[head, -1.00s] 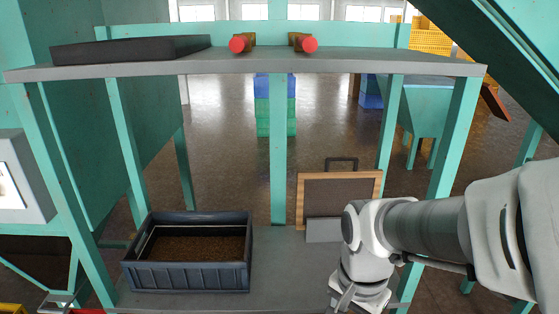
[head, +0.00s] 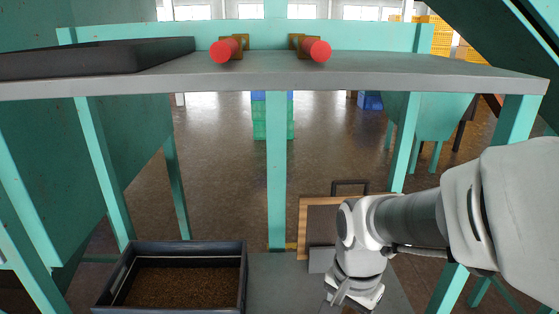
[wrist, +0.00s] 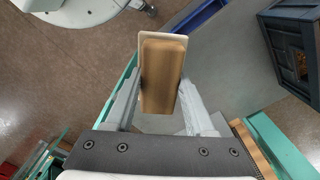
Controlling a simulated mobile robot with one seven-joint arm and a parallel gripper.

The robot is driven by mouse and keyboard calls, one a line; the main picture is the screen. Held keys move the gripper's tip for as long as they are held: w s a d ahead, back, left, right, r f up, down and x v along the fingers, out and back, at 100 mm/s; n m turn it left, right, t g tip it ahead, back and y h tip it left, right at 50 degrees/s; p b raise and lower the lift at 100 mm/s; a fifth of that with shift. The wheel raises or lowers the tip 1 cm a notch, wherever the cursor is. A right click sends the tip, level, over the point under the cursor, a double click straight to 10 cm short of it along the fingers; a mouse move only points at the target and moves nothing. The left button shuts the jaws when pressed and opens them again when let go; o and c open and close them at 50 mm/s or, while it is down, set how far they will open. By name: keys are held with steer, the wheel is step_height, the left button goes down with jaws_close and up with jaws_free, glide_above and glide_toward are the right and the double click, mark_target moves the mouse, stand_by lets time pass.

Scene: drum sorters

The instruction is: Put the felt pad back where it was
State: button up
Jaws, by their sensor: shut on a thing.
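The felt pad (wrist: 163,62) is a tan-brown block with a pale white backing, seen upright in the middle of the wrist view. My gripper (wrist: 160,95) is shut on it, one grey finger on each side. In the head view my gripper (head: 344,294) is low at the right of centre, in front of the lower grey shelf; the pad is hardly visible there. The upper grey shelf (head: 290,75) spans the head view and carries a long black pad or tray (head: 95,58) at its left.
Two red-ended fittings (head: 226,50) stick out above the upper shelf. A dark blue crate (head: 238,285) of brown grains stands lower left. A wood-framed screen (head: 303,225) stands behind my arm. Teal posts (head: 277,180) hold up the shelf. Bare shelf shows right of the crate.

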steer(key=w+f, duration=0.2)
steer(key=w, duration=0.1)
steer(key=w+d+f, duration=0.1)
steer(key=w+f, duration=0.1)
steer(key=w, duration=0.1)
steer(key=w+f, duration=0.2)
steer(key=w, duration=0.2)
steer(key=shift+d+p, duration=0.15)
steer(key=shift+p, duration=0.2)
steer(key=shift+w+f, duration=0.1)
steer(key=shift+f, duration=2)
steer(key=shift+f, duration=0.15)
steer(key=o, duration=1.3)
